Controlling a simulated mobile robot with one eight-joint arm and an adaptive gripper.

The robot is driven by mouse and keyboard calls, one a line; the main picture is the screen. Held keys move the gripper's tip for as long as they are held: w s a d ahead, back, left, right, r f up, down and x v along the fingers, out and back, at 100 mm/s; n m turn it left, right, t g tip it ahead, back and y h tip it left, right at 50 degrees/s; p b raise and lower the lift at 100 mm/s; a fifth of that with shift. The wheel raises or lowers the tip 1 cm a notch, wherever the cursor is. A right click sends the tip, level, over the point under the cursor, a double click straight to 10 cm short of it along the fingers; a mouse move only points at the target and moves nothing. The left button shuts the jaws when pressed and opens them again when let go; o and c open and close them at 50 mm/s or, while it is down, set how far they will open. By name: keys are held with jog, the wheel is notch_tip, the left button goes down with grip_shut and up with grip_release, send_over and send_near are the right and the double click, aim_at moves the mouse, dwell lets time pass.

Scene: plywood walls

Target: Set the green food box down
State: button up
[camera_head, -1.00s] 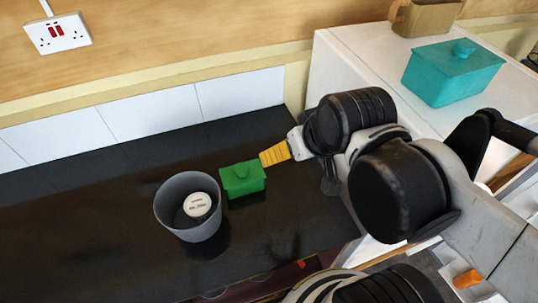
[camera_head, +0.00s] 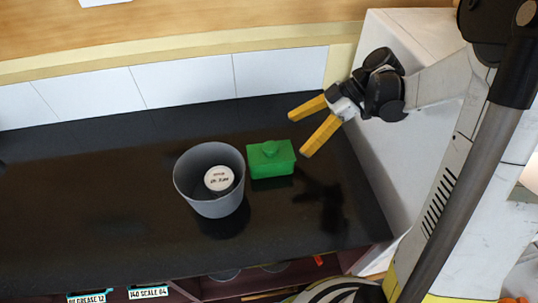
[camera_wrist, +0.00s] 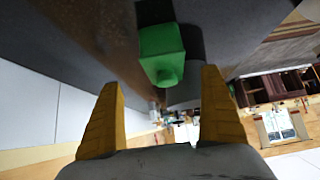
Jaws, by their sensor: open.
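The green food box (camera_head: 271,160), with a lid and a small knob, sits upright on the dark countertop (camera_head: 90,200). My gripper (camera_head: 298,132) is open, its two yellow fingers pointing left, above and to the right of the box. In the head view the fingers look apart from the box. In the wrist view the green box (camera_wrist: 161,48) is beyond the fingertips, roughly between their lines, and my gripper (camera_wrist: 160,82) has nothing between its fingers.
A grey bucket (camera_head: 185,190) stands just left of the box with a round white-topped item (camera_head: 219,178) inside. A white cabinet side (camera_head: 385,150) rises at the counter's right end. White tiles (camera_head: 180,80) line the back. The counter's left part is clear.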

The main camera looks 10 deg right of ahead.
aim_at(285, 148)
jog(key=b+x, duration=0.1)
jog(key=x, duration=0.4)
jog(key=shift+a+b, duration=0.1)
jog(key=shift+b, duration=0.2)
jog(key=x, duration=0.1)
jog(key=b+x, duration=0.1)
jog(key=x, duration=0.1)
jog(key=b+x, duration=0.1)
jog(key=x, duration=0.1)
jog(key=shift+s+a+r, duration=0.1)
jog(key=shift+s+a, duration=0.25)
jog(key=shift+r, duration=0.1)
jog(key=shift+c, duration=0.3)
jog(key=c, duration=1.4)
